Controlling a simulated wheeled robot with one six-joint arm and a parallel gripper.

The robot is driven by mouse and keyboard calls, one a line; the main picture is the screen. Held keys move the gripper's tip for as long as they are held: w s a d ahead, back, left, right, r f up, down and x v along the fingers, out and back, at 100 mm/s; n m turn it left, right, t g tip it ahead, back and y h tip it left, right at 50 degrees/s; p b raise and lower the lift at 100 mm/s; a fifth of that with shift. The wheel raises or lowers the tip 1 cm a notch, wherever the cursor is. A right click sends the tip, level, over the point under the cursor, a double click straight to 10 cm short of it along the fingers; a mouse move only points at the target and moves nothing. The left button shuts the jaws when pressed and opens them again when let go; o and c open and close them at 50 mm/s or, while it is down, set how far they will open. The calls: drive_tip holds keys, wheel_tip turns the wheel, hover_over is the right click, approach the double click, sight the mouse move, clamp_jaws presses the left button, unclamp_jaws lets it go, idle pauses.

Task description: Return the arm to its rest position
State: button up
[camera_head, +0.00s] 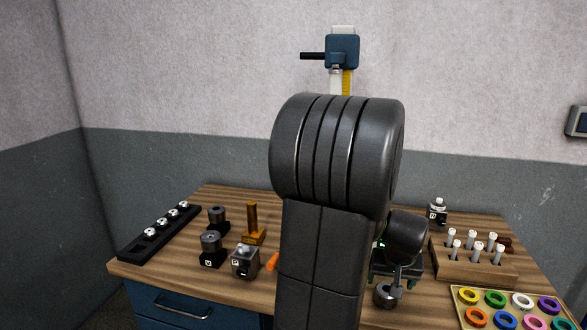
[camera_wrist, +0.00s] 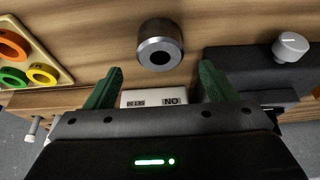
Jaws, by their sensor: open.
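My gripper (camera_wrist: 162,68) shows in the wrist view with its two green fingers spread apart and nothing between them. A grey metal cylinder (camera_wrist: 160,46) with a dark hole stands on the wooden table just beyond the fingertips, apart from them. In the head view my dark arm rises through the middle and bends down to the right, low over the table. The gripper is mostly hidden there behind the arm's wrist. The cylinder (camera_head: 385,296) also shows there, just below the wrist.
A tray of coloured rings (camera_head: 455,293) and a wooden rack with white-topped pegs (camera_head: 450,262) are at the right. A black strip with silver knobs (camera_head: 130,249), dark fixtures (camera_head: 210,243) and a brown stand (camera_head: 252,225) are left. A blue device (camera_head: 342,51) is above the arm.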

sight(388, 287)
drive_tip(key=x, duration=0.6)
drive_tip(key=shift+w+f, duration=0.15)
drive_tip(key=shift+f, duration=0.25)
drive_tip(key=shift+r, duration=0.7)
drive_tip(key=shift+f, duration=0.1)
